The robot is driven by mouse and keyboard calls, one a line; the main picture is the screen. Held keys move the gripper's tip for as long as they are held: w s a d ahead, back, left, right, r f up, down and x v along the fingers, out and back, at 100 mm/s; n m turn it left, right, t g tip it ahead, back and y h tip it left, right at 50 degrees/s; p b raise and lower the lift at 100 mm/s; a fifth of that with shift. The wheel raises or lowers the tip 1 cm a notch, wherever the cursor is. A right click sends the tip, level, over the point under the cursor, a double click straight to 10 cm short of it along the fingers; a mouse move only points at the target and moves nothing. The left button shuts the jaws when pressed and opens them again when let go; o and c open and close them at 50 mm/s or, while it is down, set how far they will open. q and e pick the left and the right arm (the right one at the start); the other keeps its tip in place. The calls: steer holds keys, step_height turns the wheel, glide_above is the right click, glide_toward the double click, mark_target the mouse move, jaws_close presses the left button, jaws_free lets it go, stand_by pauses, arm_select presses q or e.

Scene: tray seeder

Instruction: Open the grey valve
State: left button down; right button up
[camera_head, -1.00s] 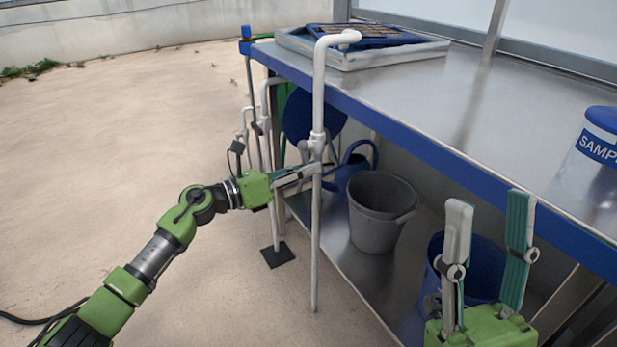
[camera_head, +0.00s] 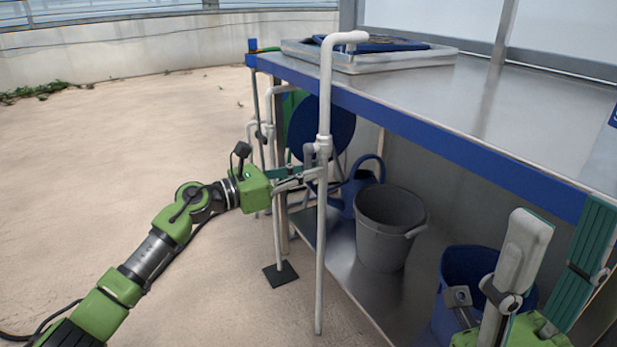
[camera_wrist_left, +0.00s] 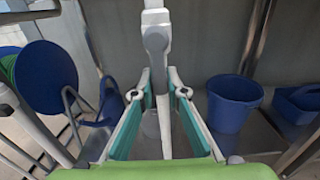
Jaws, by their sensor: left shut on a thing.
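The grey valve (camera_head: 309,154) sits beside the white fitting on the upright white pipe (camera_head: 323,90). Its grey handle hangs down in the middle of the left wrist view (camera_wrist_left: 156,45). My left gripper (camera_head: 314,176) reaches in from the left, just below the fitting. It is shut on the valve handle, with a finger on each side of it in the left wrist view (camera_wrist_left: 158,80). The fingers hide the handle's lower part. My right gripper (camera_head: 566,222) is open and empty at the lower right, with its fingers well apart.
The metal bench (camera_head: 470,105) with its blue edge stands behind the pipe, carrying a tray (camera_head: 365,65). A grey bucket (camera_head: 386,230), a blue watering can (camera_head: 358,188) and a blue bucket (camera_head: 465,268) are on the lower shelf. The floor at left is clear.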

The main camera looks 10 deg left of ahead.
arm_select(q)
steer(key=shift+a, duration=0.1)
steer(key=c, duration=2)
jaws_free()
steer(key=v, duration=1.2)
